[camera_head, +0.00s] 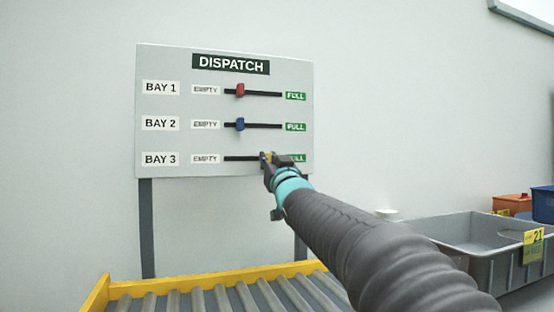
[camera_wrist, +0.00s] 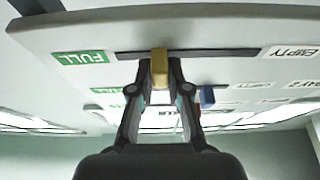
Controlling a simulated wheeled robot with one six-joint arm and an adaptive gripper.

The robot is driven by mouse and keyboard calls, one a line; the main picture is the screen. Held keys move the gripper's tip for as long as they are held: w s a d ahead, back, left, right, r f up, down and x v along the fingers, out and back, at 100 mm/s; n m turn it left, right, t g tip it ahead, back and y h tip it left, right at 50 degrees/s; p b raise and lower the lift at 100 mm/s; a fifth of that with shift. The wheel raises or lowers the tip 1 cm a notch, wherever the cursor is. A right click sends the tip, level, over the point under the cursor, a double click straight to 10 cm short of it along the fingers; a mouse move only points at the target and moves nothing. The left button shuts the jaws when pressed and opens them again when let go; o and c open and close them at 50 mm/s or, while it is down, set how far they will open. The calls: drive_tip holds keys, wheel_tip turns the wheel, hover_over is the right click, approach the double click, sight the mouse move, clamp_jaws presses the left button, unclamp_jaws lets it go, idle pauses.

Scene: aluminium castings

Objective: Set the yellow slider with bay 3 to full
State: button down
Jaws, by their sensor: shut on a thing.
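The grey DISPATCH board (camera_head: 224,110) carries three horizontal slots with EMPTY at the left and FULL at the right in the head view. The yellow slider (camera_head: 268,157) on the BAY 3 row is mostly hidden there by my gripper (camera_head: 266,161). In the wrist view, turned upside down, the yellow slider (camera_wrist: 159,68) stands between my fingertips (camera_wrist: 159,80), and my gripper is shut on it. It sits past the middle of its slot, nearer the green FULL label (camera_wrist: 82,57) than the EMPTY label (camera_wrist: 292,52), with bare slot on both sides.
The red slider (camera_head: 240,90) of bay 1 and the blue slider (camera_head: 240,125) of bay 2 sit left of middle in the rows above. A yellow-framed roller conveyor (camera_head: 225,272) lies below the board. A grey bin (camera_head: 420,225) stands at the right.

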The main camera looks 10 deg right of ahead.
drive_tip(key=shift+d+r, duration=0.1)
drive_tip(key=c, duration=1.1)
unclamp_jaws()
drive_tip(key=shift+d, duration=0.15)
drive_tip(key=shift+s+f, duration=0.2)
drive_tip(key=shift+s, duration=0.05)
drive_tip(key=v, duration=1.1)
drive_tip(key=shift+s+f, duration=0.1)
drive_tip(key=shift+s, duration=0.05)
drive_tip(key=shift+d, duration=0.1)
